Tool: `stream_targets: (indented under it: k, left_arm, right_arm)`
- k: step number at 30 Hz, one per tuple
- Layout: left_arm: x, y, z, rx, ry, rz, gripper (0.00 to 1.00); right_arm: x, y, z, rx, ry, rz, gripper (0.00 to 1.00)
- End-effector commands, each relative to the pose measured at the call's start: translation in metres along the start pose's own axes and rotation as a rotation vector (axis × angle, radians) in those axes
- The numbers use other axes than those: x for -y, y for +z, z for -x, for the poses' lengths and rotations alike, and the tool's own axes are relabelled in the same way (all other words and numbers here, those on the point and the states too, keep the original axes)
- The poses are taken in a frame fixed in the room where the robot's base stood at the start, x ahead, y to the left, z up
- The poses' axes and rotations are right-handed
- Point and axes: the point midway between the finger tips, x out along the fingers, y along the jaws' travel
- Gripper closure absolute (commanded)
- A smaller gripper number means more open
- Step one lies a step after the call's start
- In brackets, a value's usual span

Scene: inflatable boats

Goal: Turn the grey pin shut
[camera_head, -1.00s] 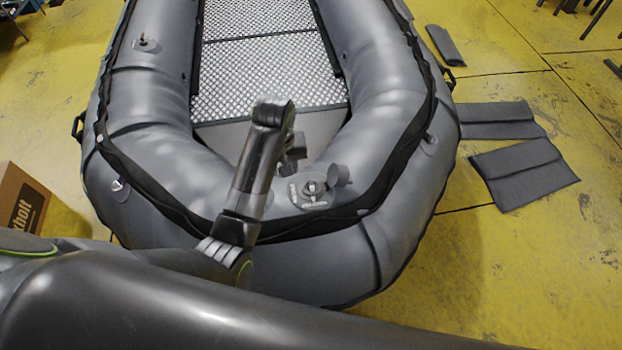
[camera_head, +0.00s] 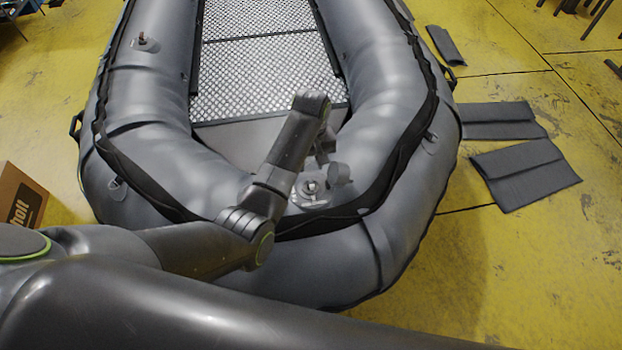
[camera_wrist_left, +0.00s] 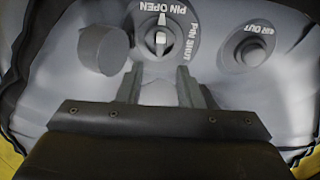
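The grey pin (camera_wrist_left: 160,39) sits in the round valve mouth in the left wrist view, its bar roughly in line with the "PIN OPEN" lettering; "PIN SHUT" is printed to its right. In the head view the pin (camera_head: 310,186) is on the boat's near rounded end. A round grey cap (camera_wrist_left: 103,50) stands beside the valve, and shows in the head view (camera_head: 338,174). My left gripper (camera_wrist_left: 160,72) is open, its two fingers apart just short of the valve, with nothing between them. In the head view my left gripper (camera_head: 324,148) is partly hidden behind my forearm. My right gripper is not in view.
The grey inflatable boat (camera_head: 397,140) fills the middle. An "AIR OUT" fitting (camera_wrist_left: 250,50) is right of the valve. Grey pads (camera_head: 524,172) lie on the yellow floor at right. A cardboard box (camera_head: 20,200) stands at left.

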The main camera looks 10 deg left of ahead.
Motion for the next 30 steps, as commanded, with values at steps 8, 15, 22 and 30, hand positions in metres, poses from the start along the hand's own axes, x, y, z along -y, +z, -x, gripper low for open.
stream_targets:
  k: [8, 15, 22, 30]
  left_arm:
    - [0.001, 0.0, -0.057, 0.002, -0.001, 0.001, 0.67]
    - [0.0, 0.0, -0.077, 0.0, 0.001, 0.001, 0.67]
    - [0.0, 0.0, -0.079, -0.001, 0.001, 0.001, 0.67]
    - [0.0, 0.0, -0.079, -0.001, 0.001, 0.0, 0.91]
  right_arm:
    - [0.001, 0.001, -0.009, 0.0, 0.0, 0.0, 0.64]
    - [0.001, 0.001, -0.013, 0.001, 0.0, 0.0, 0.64]
    - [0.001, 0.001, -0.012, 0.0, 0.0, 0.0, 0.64]
    - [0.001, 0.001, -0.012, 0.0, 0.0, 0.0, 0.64]
